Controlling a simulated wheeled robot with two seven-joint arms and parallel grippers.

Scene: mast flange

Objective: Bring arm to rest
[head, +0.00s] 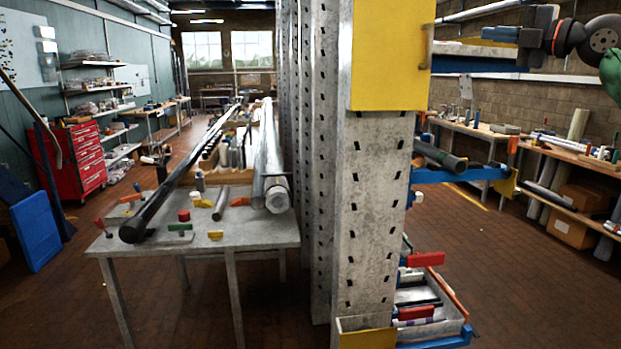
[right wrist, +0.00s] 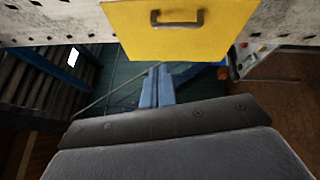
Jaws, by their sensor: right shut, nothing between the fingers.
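My right gripper (head: 486,33) is at the upper right of the head view, with its arm coming in from the right edge. Its blue fingers are shut with nothing between them. They point left toward the yellow panel (head: 388,55) on the perforated steel post (head: 375,190). A gap shows between the fingertips and the panel's handle (head: 427,46). In the right wrist view the closed fingers (right wrist: 157,88) lie below the yellow panel (right wrist: 180,35) and its grey handle (right wrist: 178,17). My left gripper is not in view.
A metal table (head: 265,232) with pipes and small tools stands left of the post. A blue shelf arm (head: 450,175) holding a dark tube and a lower bin (head: 445,320) jut out right of the post. A workbench (head: 560,152) lines the right wall. Open brick floor lies between.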

